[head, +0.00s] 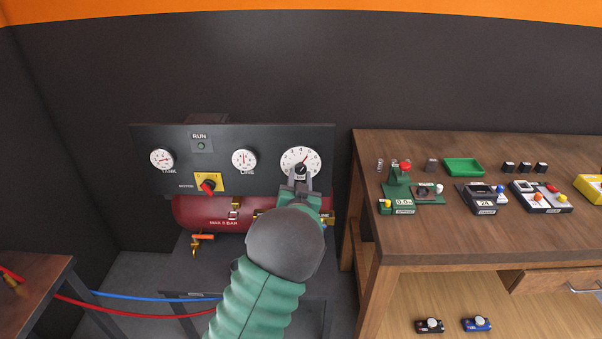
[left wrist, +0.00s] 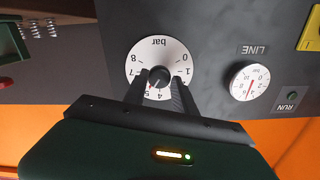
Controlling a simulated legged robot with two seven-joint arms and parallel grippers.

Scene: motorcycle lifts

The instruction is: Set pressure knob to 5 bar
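The pressure knob (left wrist: 159,76) is a small black knob at the centre of a white dial marked in bar. The dial (head: 301,154) sits at the right end of the dark panel. A red pointer by the knob points at about the 5 mark. My left gripper (head: 300,172) reaches up to the dial from below. In the left wrist view its two fingers (left wrist: 160,82) lie on either side of the knob, their tips against it, so it looks shut on the knob. The fingers hide part of the dial. My right gripper is not in view.
The panel (head: 225,182) also holds a TANK gauge (head: 162,159), a LINE gauge (head: 244,159), a RUN lamp (head: 201,146) and a red-yellow switch (head: 208,186). A dark red tank (head: 200,213) is below. A wooden workbench (head: 470,240) with several small devices stands right.

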